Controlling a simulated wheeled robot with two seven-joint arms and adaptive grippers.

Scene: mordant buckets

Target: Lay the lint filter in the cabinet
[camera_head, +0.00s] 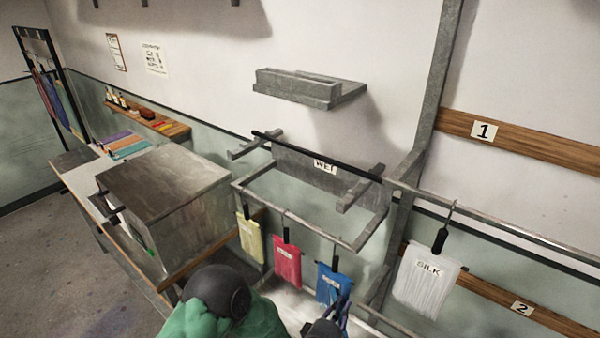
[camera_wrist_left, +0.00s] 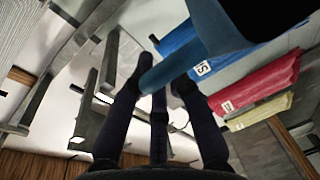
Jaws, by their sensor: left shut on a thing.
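My left gripper (camera_head: 322,328) is at the bottom edge in the head view, in front of the hanging blue bag. In the left wrist view its fingers (camera_wrist_left: 158,82) are shut on a teal-blue bar (camera_wrist_left: 172,68). The bar joins a large dark part (camera_wrist_left: 255,18) at the top; this seems to be the lint filter, mostly cut off. In the head view only a small blue and dark piece of it (camera_head: 343,318) shows. A grey metal box (camera_head: 165,185) with a dark handle, apparently the cabinet, stands on the bench at left, apart from the gripper. Its front is hard to see.
Yellow (camera_head: 250,240), red (camera_head: 287,266) and blue (camera_head: 330,287) bags hang from a metal rack (camera_head: 300,221) marked WET. A white SILK bag (camera_head: 425,280) hangs at right. A metal wall shelf (camera_head: 310,88) is above. A wooden shelf (camera_head: 150,120) holds bottles.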

